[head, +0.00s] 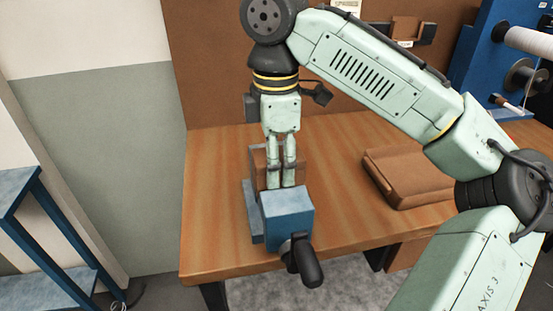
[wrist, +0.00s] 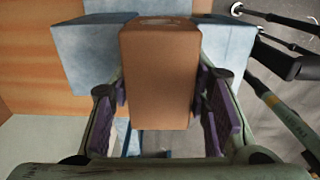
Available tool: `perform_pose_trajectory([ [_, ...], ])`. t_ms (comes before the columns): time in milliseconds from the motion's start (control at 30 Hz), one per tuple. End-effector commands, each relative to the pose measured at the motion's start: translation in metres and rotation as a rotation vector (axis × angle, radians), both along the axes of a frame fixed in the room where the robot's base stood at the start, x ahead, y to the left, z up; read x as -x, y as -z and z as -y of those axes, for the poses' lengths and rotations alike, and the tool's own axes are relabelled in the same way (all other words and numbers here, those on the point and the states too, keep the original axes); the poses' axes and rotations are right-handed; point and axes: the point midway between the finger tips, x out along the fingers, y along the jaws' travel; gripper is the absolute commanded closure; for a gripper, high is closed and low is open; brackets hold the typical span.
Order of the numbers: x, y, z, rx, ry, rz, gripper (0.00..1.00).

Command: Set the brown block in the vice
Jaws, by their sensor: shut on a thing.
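The brown block (wrist: 160,75) fills the middle of the wrist view, between the purple pads of my gripper (head: 281,184), which is shut on it. In the head view the block (head: 262,160) shows partly behind my fingers. The blue vice (head: 286,215) stands at the front of the wooden bench, with its dark handle (head: 303,262) over the front edge. In the wrist view its blue jaws (wrist: 88,55) show on both sides of the block. The block lines up with the gap between them; whether it touches the jaws or rests on the vice cannot be told.
A brown folder-like stack (head: 405,180) lies on the wooden bench (head: 340,230) right of the vice. A brown panel (head: 215,70) stands behind. Blue machinery with spools (head: 525,75) is at the back right. A blue rack (head: 45,215) stands at the left.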

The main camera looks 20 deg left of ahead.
Motion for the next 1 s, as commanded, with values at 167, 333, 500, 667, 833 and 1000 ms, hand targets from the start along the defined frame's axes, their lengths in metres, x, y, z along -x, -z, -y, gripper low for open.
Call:
perform_pose_trajectory([
  [167,-0.0001,0.0,-0.0001,-0.001,0.0,0.001,1.0],
  [333,-0.0001,0.0038,0.0,-0.001,0.0,0.001,1.0],
  [500,-0.0001,0.006,0.0,0.001,0.001,0.001,1.0],
  [667,0.0001,0.004,0.0001,0.002,0.0,-0.001,1.0],
  [833,0.0002,0.0015,0.0001,0.002,0.0,-0.002,1.0],
  [1000,-0.0001,0.0016,0.0001,0.001,0.0,-0.001,1.0],
])
